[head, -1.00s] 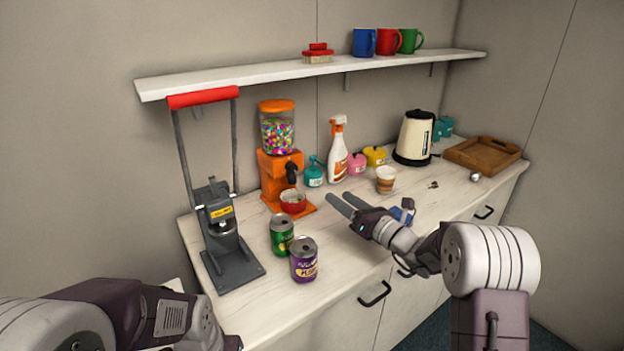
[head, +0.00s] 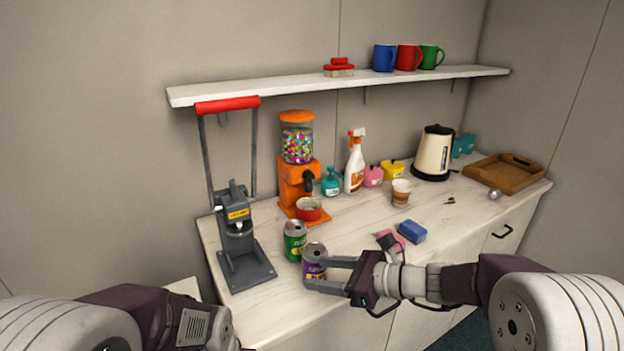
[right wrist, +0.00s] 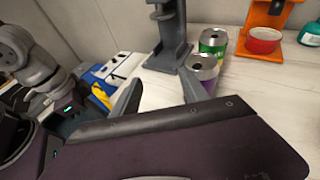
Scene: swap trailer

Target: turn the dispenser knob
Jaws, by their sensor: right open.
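The orange dispenser (head: 297,170) stands on the counter against the wall, with a clear globe of coloured sweets on top. Its dark knob (head: 309,182) is on the front, above a red bowl (head: 309,208) at its foot. My right gripper (head: 312,275) is open, in front of the dispenser, with its fingers by the purple can (head: 315,258). In the right wrist view its fingers (right wrist: 160,92) are apart, close to the purple can. I cannot tell whether they touch it. My left arm enters at the lower left; its gripper fingers are not in view.
A green can (head: 294,241) stands beside the purple can. A grey can crusher (head: 238,235) with a red handle is left of the dispenser. A teal bottle (head: 331,182), spray bottle (head: 355,162), paper cup (head: 401,193), blue sponge (head: 412,232) and kettle (head: 434,152) stand to the right.

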